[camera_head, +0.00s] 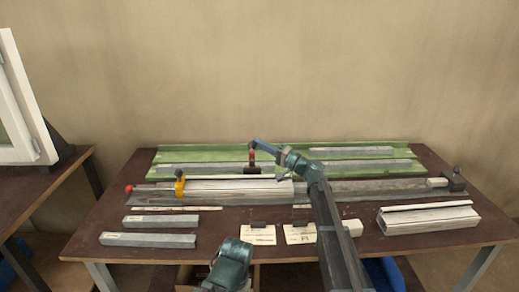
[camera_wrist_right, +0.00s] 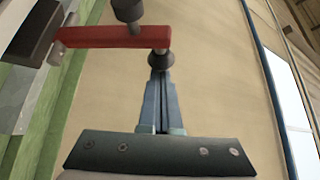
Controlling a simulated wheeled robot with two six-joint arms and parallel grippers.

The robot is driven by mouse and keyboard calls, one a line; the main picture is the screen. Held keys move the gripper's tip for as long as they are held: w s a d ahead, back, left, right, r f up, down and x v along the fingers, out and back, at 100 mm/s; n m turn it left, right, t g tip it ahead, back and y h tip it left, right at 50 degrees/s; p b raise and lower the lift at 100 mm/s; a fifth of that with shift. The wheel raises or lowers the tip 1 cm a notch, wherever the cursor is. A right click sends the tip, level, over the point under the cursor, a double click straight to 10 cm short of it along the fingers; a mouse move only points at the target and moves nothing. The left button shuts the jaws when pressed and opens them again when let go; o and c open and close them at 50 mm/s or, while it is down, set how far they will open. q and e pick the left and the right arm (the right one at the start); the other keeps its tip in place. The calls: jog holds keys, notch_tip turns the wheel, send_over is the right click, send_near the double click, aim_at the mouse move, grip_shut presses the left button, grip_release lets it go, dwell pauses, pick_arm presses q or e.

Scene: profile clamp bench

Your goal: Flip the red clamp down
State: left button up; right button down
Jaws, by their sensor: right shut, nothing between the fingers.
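The red clamp (camera_head: 252,156) stands on a dark base on the green rail at the back of the bench, with its lever upright. In the right wrist view the red lever (camera_wrist_right: 110,38) runs out from a dark block (camera_wrist_right: 34,28) and carries dark round knobs near its free end. My right gripper (camera_head: 254,143) is at the top of the lever. Its shut, empty fingers (camera_wrist_right: 162,78) point at the end knob (camera_wrist_right: 160,61); I cannot tell if they touch it.
A yellow clamp (camera_head: 180,187) sits on the long profile fixture in front of the green rail. Loose grey bars (camera_head: 148,240) lie at front left, white cards (camera_head: 258,235) at front middle, and a white profile block (camera_head: 428,218) at right. The wall stands behind.

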aim_at(254, 147)
jog(key=s, duration=0.1)
jog(key=s+f+n+y+b, duration=0.1)
jog(key=s, duration=0.1)
jog(key=shift+s+n, duration=0.3)
jog(key=shift+s+f+b, duration=0.15)
jog(key=shift+s+b, duration=0.25)
pick_arm(q)
notch_tip(254, 147, down, 7)
jog(key=b, duration=0.4)
jog(key=shift+f+b, duration=0.2)
jog(key=shift+b, duration=0.15)
pick_arm(e)
jog(key=shift+s+f, duration=2.2)
jog(key=shift+f, duration=0.15)
